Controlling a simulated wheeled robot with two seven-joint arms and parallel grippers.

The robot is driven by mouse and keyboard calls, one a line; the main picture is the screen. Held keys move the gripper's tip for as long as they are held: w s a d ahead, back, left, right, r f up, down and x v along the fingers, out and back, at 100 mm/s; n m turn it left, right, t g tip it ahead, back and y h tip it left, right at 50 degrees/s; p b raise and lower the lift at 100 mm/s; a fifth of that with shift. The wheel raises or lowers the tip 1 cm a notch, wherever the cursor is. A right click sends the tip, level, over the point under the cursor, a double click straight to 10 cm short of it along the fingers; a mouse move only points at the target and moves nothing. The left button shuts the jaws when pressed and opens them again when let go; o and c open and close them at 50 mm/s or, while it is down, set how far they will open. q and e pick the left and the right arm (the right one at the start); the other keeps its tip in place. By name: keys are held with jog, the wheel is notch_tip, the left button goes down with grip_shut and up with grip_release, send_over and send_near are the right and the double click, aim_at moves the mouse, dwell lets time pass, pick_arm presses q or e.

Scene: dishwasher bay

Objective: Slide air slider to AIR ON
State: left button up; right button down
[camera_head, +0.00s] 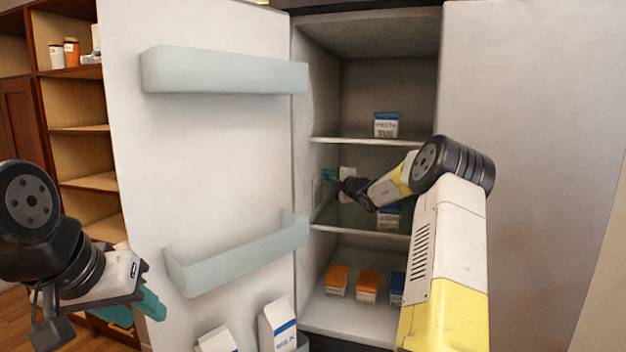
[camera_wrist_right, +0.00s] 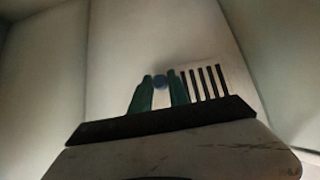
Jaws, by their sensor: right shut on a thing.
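In the head view the right gripper (camera_head: 328,177) reaches inside the fridge at the left wall, above the middle shelf; the knob is too small to make out there. No AIR ON lettering is readable. My left gripper (camera_head: 140,310) is outside at the lower left, with its teal fingers apart and empty.
The fridge door (camera_head: 205,150) stands open at left with clear bins and milk cartons (camera_head: 280,325). Cartons stand on the upper shelf (camera_head: 385,125), on the middle shelf (camera_head: 388,218) near my arm, and at the bottom (camera_head: 337,281). A wooden shelf unit (camera_head: 85,130) stands behind.

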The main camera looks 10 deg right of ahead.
jog(key=shift+d, duration=0.15)
jog(key=c, duration=1.3)
grip_release()
jog(key=shift+w, duration=0.15)
jog(key=shift+o, duration=0.2)
jog(key=r, duration=0.3)
jog(key=shift+s+r, duration=0.35)
jog(key=shift+r, duration=0.05)
jog(key=s+a+r, duration=0.1)
jog(key=s+a, duration=0.4)
jog(key=s, duration=0.9)
jog(key=shift+s+a, duration=0.2)
